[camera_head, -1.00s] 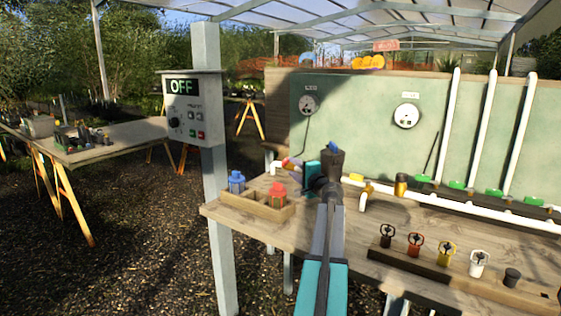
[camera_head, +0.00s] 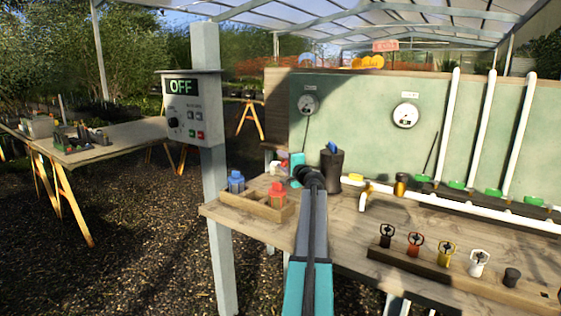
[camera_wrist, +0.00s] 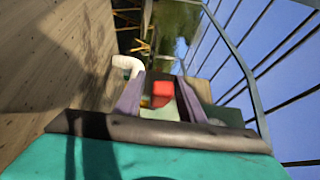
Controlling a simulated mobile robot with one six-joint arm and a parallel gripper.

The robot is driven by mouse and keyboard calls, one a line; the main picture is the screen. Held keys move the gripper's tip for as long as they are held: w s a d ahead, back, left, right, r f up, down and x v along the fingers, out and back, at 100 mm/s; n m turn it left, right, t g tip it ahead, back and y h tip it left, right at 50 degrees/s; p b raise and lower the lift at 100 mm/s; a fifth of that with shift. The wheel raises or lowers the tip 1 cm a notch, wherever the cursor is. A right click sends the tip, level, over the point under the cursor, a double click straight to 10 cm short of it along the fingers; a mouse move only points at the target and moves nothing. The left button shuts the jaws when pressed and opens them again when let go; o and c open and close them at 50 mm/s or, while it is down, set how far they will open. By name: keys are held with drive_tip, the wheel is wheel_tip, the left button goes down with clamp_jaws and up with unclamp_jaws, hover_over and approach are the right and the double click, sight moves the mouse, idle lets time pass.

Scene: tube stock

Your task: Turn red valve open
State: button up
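The red valve handle (camera_wrist: 160,91) shows in the wrist view between the two purple-grey fingers of my gripper (camera_wrist: 160,80), beside a white pipe elbow (camera_wrist: 128,64). The fingers are spread apart, with visible space around the red part, so I see no grip on it. In the head view the red valve (camera_head: 284,164) is a small patch at the pipe's left end, largely hidden by my gripper (camera_head: 292,166). I cannot tell whether the fingers touch the handle or how it is turned.
A wooden tray (camera_head: 246,208) with blue and red pieces stands at the table's left edge. A control box (camera_head: 193,108) on a post reads OFF. A row of small handles in a wooden rack (camera_head: 410,262) stands in front. A brass-coloured fitting (camera_head: 401,186) sits on the pipe.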

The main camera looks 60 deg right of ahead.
drive_tip(key=shift+w+d, duration=0.25)
drive_tip(key=shift+w, duration=0.3)
clamp_jaws()
drive_tip(key=shift+s+d, duration=0.1)
